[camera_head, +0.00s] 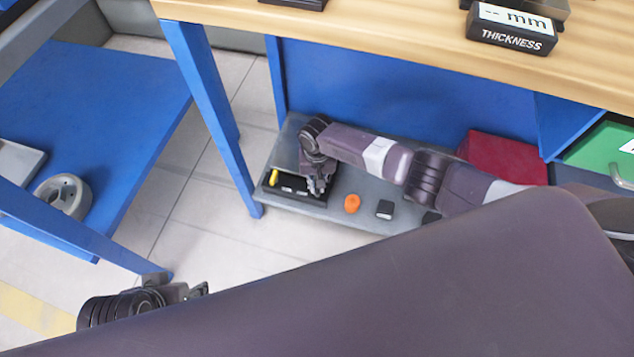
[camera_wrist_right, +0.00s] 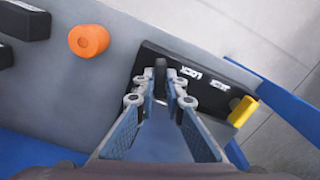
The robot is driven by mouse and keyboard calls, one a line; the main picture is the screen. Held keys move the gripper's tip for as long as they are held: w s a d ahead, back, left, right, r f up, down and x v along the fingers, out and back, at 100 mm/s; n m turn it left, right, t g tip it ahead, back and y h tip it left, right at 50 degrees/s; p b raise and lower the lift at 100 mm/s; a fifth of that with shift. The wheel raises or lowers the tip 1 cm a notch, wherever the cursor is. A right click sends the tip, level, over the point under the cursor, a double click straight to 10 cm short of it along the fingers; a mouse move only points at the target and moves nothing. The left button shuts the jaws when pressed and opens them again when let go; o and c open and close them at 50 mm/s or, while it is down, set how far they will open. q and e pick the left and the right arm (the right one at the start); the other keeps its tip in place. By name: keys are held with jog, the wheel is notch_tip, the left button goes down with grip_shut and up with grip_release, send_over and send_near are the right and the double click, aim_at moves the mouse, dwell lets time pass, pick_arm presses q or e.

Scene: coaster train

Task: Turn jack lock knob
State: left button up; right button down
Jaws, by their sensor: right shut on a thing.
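The black jack lock panel (camera_head: 290,189) sits on the low grey shelf beneath the workbench. In the right wrist view, the panel (camera_wrist_right: 212,78) carries white lettering that looks like "JACK LOCK", with a yellow piece (camera_wrist_right: 242,111) at its right end. My right gripper (camera_head: 318,190) reaches down to the panel's right end. In the right wrist view, my right gripper (camera_wrist_right: 161,88) is shut on a small dark knob (camera_wrist_right: 160,67), mostly hidden between the fingertips. My left gripper (camera_head: 188,292) hangs at the lower left of the head view, away from the panel; its jaws are unclear.
An orange knob-like piece (camera_head: 351,203) and a small black block (camera_head: 385,209) lie on the shelf beside the panel. A red box (camera_head: 503,158) stands further right. A blue table leg (camera_head: 215,115) rises left of the panel. A grey ring (camera_head: 64,196) rests on the blue surface.

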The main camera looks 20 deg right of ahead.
jog(key=shift+s+n+p, duration=0.1)
jog(key=shift+n+p, duration=0.25)
jog(key=shift+n, duration=0.85)
jog(key=n, duration=0.5)
jog(key=shift+p, duration=0.3)
jog(key=n, duration=0.5)
jog(key=shift+n, duration=2.7)
jog(key=c, duration=2)
grip_release()
jog(key=shift+r, duration=0.1)
